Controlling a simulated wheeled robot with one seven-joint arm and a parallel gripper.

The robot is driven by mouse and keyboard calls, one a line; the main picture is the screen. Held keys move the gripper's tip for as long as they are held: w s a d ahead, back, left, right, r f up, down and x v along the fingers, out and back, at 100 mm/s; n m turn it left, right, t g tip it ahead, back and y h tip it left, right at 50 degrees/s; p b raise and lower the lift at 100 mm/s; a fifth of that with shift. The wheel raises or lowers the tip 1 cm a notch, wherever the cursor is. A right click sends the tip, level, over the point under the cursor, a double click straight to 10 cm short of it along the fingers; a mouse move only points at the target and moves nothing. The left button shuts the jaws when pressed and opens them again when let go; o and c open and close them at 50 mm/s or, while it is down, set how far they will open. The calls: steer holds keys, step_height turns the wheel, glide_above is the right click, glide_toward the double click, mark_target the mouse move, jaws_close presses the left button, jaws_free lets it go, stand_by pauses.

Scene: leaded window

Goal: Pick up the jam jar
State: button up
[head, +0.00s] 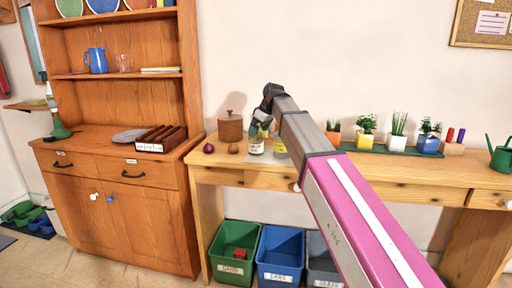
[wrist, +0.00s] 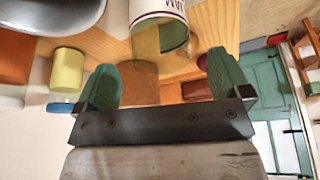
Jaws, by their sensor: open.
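A glass jar with a white label (head: 256,147) stands on the wooden counter, partly hidden by my gripper. In the wrist view, a jar (wrist: 158,8) with a white label and dark purple letters shows at the top middle, cut off by the frame edge. It looks like the jam jar, but the label is not fully readable. My gripper (wrist: 160,75) is open, its two green fingers apart with nothing gripped between them. The jar lies just beyond the fingertips. In the head view my gripper (head: 262,122) is above the labelled jar. A second, yellowish jar (head: 280,147) stands to its right, partly behind my arm.
A brown lidded pot (head: 230,126), a purple onion (head: 209,148) and a small brown item (head: 233,149) stand left of the jars. Several potted plants (head: 397,132) line a green tray to the right. Green (head: 235,253) and blue (head: 280,257) bins stand below the counter.

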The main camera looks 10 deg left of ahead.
mark_target(256, 144)
steer(key=x, duration=0.5)
steer(key=shift+a, duration=0.2)
steer(key=c, duration=1.1)
